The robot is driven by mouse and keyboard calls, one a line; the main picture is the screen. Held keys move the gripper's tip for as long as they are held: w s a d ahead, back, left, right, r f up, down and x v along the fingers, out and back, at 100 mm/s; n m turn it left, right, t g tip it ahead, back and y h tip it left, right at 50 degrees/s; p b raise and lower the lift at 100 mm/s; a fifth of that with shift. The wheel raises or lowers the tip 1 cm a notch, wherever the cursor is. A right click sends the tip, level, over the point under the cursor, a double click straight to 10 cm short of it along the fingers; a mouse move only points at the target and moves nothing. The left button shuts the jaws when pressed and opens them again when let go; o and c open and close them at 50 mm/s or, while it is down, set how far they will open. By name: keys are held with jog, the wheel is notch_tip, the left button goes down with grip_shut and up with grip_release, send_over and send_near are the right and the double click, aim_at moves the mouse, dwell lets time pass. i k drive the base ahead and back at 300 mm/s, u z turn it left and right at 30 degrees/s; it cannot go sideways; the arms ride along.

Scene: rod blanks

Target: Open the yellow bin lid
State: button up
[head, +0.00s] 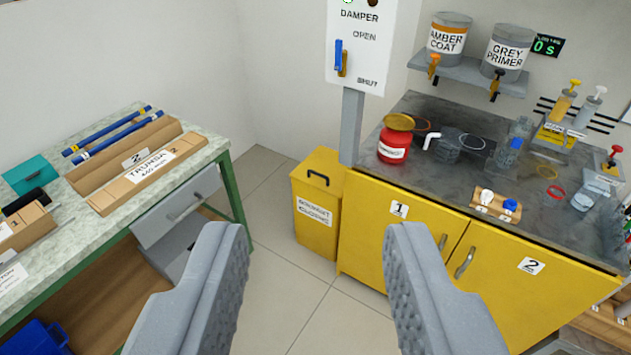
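The yellow bin (316,215) stands on the floor in the gap between the left workbench and the yellow cabinet. Its flat yellow lid (325,163) looks closed and has a dark handle (318,178) near its front edge. A white label is on the bin's front; its words are too small to read surely. My gripper (316,240) is open, its two grey fingers wide apart with nothing between them. The fingers show in the foreground, on either side of the bin in the picture, and look well short of it.
A damper panel (355,45) on a grey post (351,125) rises right behind the bin. The workbench (212,150) with a grey drawer stands left. The yellow cabinet (400,235) stands right, with a red can (393,147) on its dark top. The tiled floor (275,275) before the bin is clear.

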aim_at(321, 171)
jog(key=u, duration=0.2)
jog(key=k, duration=0.2)
jog(key=z, duration=0.45)
jog(key=i, duration=1.5)
jog(key=u, duration=0.4)
